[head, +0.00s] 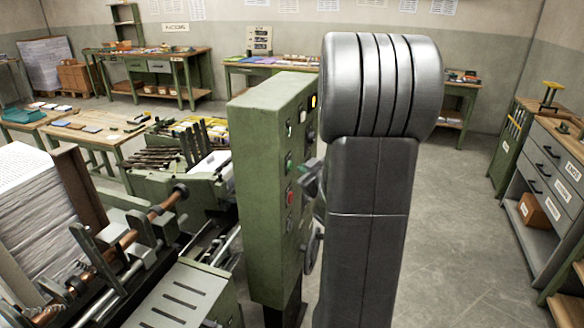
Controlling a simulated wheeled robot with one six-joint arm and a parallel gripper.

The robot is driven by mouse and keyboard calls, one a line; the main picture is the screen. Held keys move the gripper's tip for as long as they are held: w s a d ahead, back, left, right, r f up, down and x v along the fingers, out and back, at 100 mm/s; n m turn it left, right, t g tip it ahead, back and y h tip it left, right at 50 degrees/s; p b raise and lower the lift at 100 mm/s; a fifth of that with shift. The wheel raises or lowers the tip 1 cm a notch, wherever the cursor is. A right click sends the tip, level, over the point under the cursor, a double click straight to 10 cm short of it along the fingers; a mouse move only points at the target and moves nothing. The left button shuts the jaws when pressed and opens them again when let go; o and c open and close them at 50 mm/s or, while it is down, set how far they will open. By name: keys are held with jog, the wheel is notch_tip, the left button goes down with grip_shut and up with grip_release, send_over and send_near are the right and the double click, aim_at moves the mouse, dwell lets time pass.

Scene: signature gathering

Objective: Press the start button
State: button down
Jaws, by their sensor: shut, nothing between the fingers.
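The green control cabinet (262,190) stands upright in the middle of the head view, its button face turned to the right. On that face are a green button (288,158), a red button (290,197) below it, and a small light-coloured control above. I cannot read any labels. My arm stands large in front, just right of the cabinet. A dark grey end, which looks like my gripper (310,180), shows beside the face, right of the green and red buttons. It is shut and empty, partly hidden by my arm. I cannot tell whether it touches the face.
A dark handwheel (312,248) sits low on the cabinet's face, partly behind my arm. A machine with a stack of paper (35,215) and rods fills the left. Workbenches line the back. A grey drawer cabinet (545,170) stands right. The floor (450,220) between is clear.

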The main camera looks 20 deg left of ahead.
jog(key=shift+a, duration=0.45)
jog(key=shift+a+b, duration=0.4)
dwell(0.6)
dwell(0.4)
jog(key=shift+d+p, duration=0.3)
jog(key=shift+d, duration=0.5)
jog(key=shift+d, duration=0.1)
jog(key=d+p, duration=0.2)
jog(key=d, duration=0.3)
jog(key=shift+s, duration=0.1)
jog(key=shift+a, duration=0.15)
